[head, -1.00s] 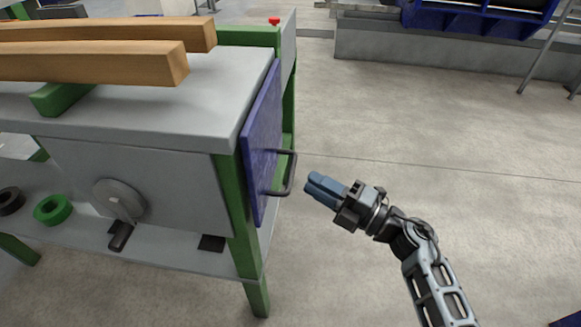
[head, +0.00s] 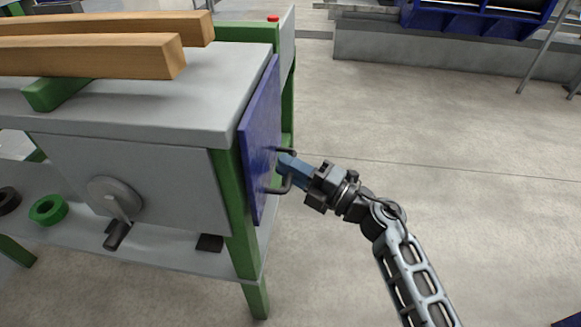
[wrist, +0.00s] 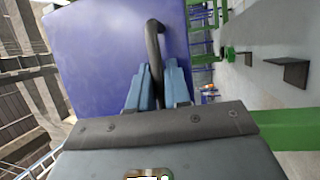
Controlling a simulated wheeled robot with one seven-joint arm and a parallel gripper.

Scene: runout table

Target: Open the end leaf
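The end leaf is a flat blue panel (head: 262,140) standing upright against the right end of the table. It fills much of the left and middle of the wrist view (wrist: 100,45). A dark U-shaped handle (head: 277,189) sticks out from its face. My gripper (head: 285,164) is at the handle from the right. In the wrist view the handle bar (wrist: 154,45) runs between my two blue fingers (wrist: 158,88). The bar fills the narrow gap, and the fingers appear shut on it. The exact contact is small and partly hidden.
The grey tabletop (head: 150,115) carries wooden beams (head: 90,58) on green supports. A green leg (head: 236,215) stands beside the leaf. A handwheel (head: 113,197) and a green ring (head: 48,209) are at the front left. Open concrete floor (head: 440,150) lies to the right.

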